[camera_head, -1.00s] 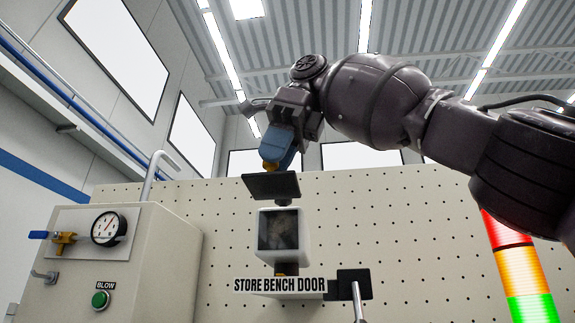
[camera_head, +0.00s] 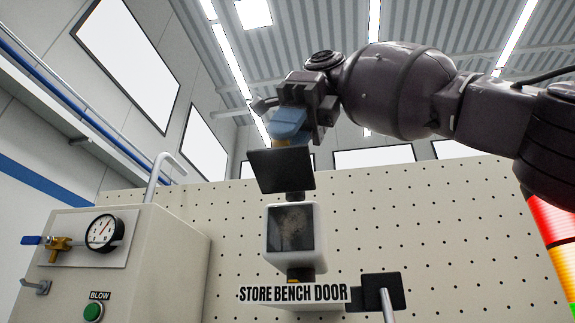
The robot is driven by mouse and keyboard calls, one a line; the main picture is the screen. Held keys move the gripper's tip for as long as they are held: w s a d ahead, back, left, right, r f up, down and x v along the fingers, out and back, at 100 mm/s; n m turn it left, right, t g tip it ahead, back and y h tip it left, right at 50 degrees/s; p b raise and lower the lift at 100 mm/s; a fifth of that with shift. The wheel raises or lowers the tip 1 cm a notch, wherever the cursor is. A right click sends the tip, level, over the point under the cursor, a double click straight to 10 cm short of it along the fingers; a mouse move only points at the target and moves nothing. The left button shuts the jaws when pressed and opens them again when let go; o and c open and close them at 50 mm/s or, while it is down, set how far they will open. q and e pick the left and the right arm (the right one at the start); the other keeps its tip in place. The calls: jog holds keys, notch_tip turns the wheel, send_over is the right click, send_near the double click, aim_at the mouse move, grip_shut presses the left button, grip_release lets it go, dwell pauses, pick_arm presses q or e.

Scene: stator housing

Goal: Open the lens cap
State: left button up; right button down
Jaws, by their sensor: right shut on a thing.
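The lens cap (camera_head: 281,170) is a flat black plate. It stands raised above a white box-shaped camera (camera_head: 294,268), joined near the top of the box by a small dark piece. The camera's dark square front window (camera_head: 292,229) is uncovered. My right gripper (camera_head: 289,128) comes in from the upper right, above the cap. Its blue fingers are shut on the cap's yellow tab at the upper edge; the exact contact is partly hidden. My left gripper is not in view.
The label "STORE BENCH DOOR" (camera_head: 293,294) sits below the camera. A black plate (camera_head: 384,291) and a metal rod stand to its right. A beige cabinet (camera_head: 165,235) with gauge (camera_head: 104,231) and green button (camera_head: 93,312) is at left. A pegboard (camera_head: 440,235) stands behind.

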jog(key=c, duration=0.9)
grip_release()
jog(key=shift+c, duration=0.2)
jog(key=shift+w, duration=0.1)
